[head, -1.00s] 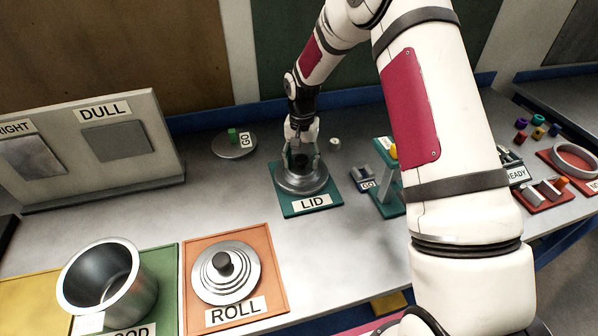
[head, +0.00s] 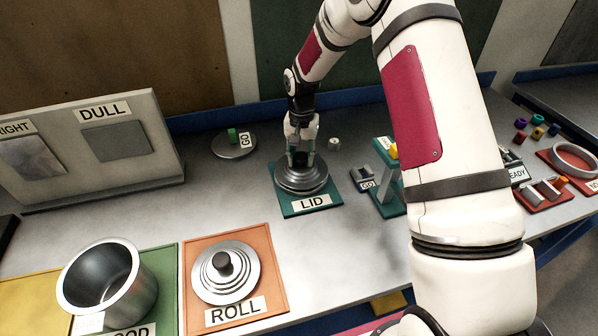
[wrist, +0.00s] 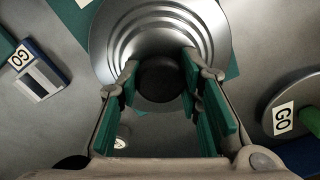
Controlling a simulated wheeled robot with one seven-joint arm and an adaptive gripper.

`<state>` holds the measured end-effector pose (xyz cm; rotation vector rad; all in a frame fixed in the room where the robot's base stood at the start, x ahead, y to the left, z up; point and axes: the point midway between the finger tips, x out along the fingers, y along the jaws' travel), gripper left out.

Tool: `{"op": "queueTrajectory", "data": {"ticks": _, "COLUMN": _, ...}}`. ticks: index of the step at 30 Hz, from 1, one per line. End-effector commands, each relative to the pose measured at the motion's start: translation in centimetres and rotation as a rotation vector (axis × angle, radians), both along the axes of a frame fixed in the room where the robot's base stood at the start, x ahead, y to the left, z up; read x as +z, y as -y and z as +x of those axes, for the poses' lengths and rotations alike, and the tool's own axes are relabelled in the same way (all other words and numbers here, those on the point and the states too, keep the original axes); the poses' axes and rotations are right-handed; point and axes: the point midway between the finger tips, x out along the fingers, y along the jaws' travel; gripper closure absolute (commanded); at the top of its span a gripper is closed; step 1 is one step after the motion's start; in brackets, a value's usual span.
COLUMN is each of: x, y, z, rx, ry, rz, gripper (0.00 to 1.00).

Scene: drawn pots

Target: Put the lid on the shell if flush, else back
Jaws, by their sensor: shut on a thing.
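The lid (head: 302,181) is a round, stepped metal disc with a dark knob. It is at the teal LID mat (head: 331,197); I cannot tell whether it touches the mat. My gripper (head: 301,157) is above it, with its fingers shut on the knob. In the wrist view the green-padded fingers of my gripper (wrist: 160,85) stand on both sides of the dark knob, over the ringed lid (wrist: 205,25). An open metal pot, the shell (head: 133,290), stands upright at the lower left on a green mat, its label partly hidden. It has no lid on it.
A ringed metal disc with a dark knob (head: 226,272) sits on the orange ROLL mat (head: 272,255). A round GO plate (head: 233,147) with a green piece is behind.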

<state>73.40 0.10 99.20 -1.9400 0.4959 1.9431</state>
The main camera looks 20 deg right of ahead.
Motion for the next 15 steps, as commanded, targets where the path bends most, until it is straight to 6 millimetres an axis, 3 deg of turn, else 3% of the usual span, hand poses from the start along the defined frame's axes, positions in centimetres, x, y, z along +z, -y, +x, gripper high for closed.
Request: {"op": "queueTrajectory", "data": {"ticks": 15, "x": 2.9, "y": 0.0, "z": 0.1, "rx": -0.001, "ry": 0.003, "rz": -0.001, "gripper": 1.00}}
